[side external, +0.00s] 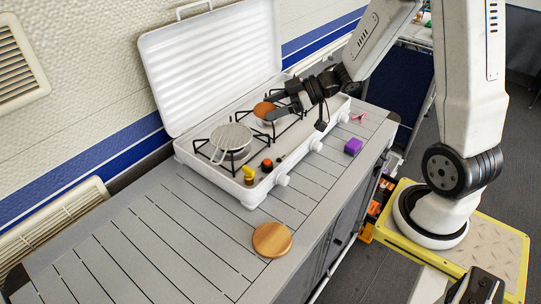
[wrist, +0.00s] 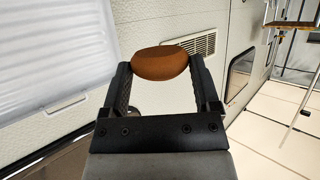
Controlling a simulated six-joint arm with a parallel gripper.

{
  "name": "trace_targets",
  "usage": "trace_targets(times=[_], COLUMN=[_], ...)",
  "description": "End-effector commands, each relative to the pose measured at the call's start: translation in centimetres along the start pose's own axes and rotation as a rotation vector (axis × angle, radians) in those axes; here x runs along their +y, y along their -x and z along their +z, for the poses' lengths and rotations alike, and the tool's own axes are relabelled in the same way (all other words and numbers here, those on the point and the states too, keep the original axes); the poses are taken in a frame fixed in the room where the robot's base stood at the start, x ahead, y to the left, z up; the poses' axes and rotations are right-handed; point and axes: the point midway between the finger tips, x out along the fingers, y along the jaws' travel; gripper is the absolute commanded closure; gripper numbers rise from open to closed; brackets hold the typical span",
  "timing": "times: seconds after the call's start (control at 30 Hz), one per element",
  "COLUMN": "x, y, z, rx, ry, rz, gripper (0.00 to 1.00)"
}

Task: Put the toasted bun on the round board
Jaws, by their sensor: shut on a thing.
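The toasted bun (wrist: 160,63) is brown and rounded, and sits between my two fingers in the wrist view. It also shows in the side external view as an orange-brown disc (side external: 263,109) over the right part of the stove. My gripper (side external: 268,106) is shut on the bun; its fingers show on both sides of it in the wrist view (wrist: 160,75). The round board (side external: 272,239) is light wood and lies flat and bare on the slatted counter, in front of the stove and well apart from my gripper.
The white camp stove (side external: 290,168) stands with its lid (side external: 215,65) raised behind. A round mesh piece (side external: 231,141) lies on its left burner. The counter's left (side external: 150,235) is clear.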

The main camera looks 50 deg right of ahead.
Motion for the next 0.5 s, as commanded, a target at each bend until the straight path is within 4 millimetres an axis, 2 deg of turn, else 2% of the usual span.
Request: trace_targets(times=[0.23,0.5], x=[0.6,1.9], y=[-1.3,-3.8], z=[-0.7,-1.6], rx=[0.001,0.001], ry=[-0.021,-0.073], rz=[0.051,0.175], gripper=[0.77,0.77])
